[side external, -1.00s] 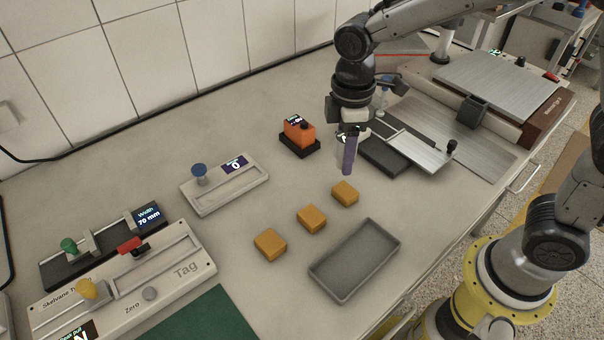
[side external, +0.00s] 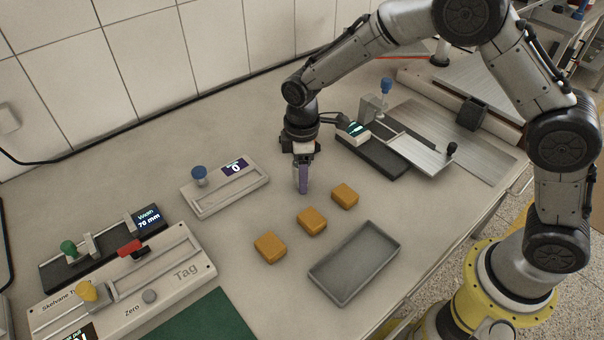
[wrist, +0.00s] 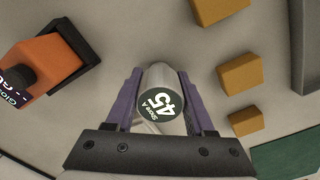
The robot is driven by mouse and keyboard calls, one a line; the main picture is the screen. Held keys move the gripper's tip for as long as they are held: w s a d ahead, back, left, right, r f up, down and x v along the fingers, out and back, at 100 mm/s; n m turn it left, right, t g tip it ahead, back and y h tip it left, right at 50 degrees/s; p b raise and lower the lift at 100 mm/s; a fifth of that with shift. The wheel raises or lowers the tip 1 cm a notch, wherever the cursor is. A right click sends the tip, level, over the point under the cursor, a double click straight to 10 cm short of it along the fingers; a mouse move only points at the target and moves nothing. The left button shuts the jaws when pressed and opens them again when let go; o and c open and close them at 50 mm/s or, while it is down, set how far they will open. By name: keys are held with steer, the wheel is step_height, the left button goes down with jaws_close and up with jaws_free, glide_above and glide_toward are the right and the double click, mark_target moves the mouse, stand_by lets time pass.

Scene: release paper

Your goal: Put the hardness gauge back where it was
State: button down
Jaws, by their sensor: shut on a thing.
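The hardness gauge (wrist: 160,103) is a silver cylinder with a dark round face reading "Shore A 45", seen end-on in the wrist view. My gripper (wrist: 158,76) is shut on it, one purple finger on each side. In the side view my gripper (side external: 303,184) points down above the bench behind the row of tan blocks; the gauge is mostly hidden there by the fingers. I cannot tell whether its lower end touches the bench. No distinct holder for it shows.
An orange gloss meter on a dark base (wrist: 50,62) stands close to my gripper. Tan blocks (side external: 311,221) and a grey tray (side external: 354,262) lie in front. A slider fixture (side external: 225,188) is left; a dark-based device with display (side external: 372,154) is right.

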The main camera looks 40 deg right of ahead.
steer(key=shift+f, duration=0.15)
steer(key=shift+c, duration=1.3)
jaws_free()
step_height(320, 180, up, 12)
steer(key=shift+r, duration=0.15)
steer(key=s+d+r+m+t, duration=0.2)
steer(key=s+d+r+m, duration=0.1)
steer(key=s+d+r, duration=0.35)
steer(key=s+d+r+m+t, duration=0.1)
steer(key=s+d+m, duration=0.2)
steer(key=s, duration=0.7)
steer(key=s+d+m+t, duration=0.2)
steer(key=s+d+m, duration=0.2)
steer(key=s, duration=0.6)
steer(key=shift+s+d+r+m+t, duration=0.3)
steer(key=shift+s+r+m, duration=0.1)
steer(key=shift+m, duration=0.2)
